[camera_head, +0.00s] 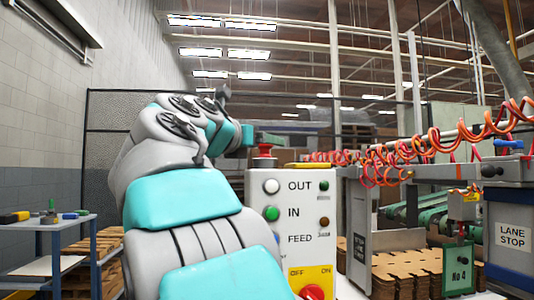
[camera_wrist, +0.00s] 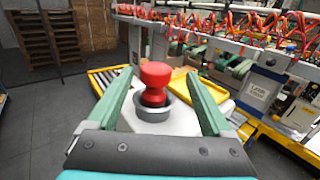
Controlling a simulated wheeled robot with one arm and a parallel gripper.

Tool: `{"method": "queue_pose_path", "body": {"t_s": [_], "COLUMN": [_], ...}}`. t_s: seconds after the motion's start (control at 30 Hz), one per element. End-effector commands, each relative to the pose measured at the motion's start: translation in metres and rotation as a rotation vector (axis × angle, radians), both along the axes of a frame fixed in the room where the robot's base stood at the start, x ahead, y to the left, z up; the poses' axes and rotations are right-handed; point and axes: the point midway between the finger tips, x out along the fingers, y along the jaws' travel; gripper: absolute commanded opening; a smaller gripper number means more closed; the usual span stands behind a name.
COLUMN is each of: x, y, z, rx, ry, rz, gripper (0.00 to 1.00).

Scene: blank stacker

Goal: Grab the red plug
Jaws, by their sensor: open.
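The red plug (camera_wrist: 155,80) stands upright in a grey round collar on top of a pale control box, in the middle of the wrist view. In the head view the red plug (camera_head: 264,149) shows small above the white button panel, right of my arm. My gripper (camera_wrist: 159,76) is open, with one green finger on each side of the plug. Gaps show between the plug and both fingers, and nothing is held. In the head view the gripper is mostly hidden behind my arm.
The control box (camera_head: 294,252) has OUT, IN and FEED buttons and a red knob (camera_head: 312,292) on a yellow plate. Coiled orange hoses (camera_head: 405,150) and a stacker with brown blanks stand to the right. A blue tool table (camera_head: 45,225) is at the left.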

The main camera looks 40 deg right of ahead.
Motion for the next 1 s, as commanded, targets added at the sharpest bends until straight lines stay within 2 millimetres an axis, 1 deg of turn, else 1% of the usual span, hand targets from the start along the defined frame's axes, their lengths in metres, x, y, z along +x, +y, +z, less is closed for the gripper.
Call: {"method": "queue_pose_path", "body": {"t_s": [0.17, 0.37, 0.5, 0.73, 0.77, 1.0], "x": [0.008, 0.022, 0.031, 0.031, 0.031, 0.031], "y": [-0.010, -0.029, -0.046, -0.049, -0.049, -0.049], "z": [-0.001, 0.000, -0.001, 0.000, 0.000, 0.000], "rx": [0.000, 0.001, 0.001, -0.001, -0.001, -0.001], "ry": [0.001, -0.003, 0.000, 0.000, 0.000, 0.000], "rz": [0.001, 0.003, 0.003, 0.002, 0.002, 0.002], "gripper": [0.84, 0.84, 0.84, 0.84, 0.83, 0.56]}}
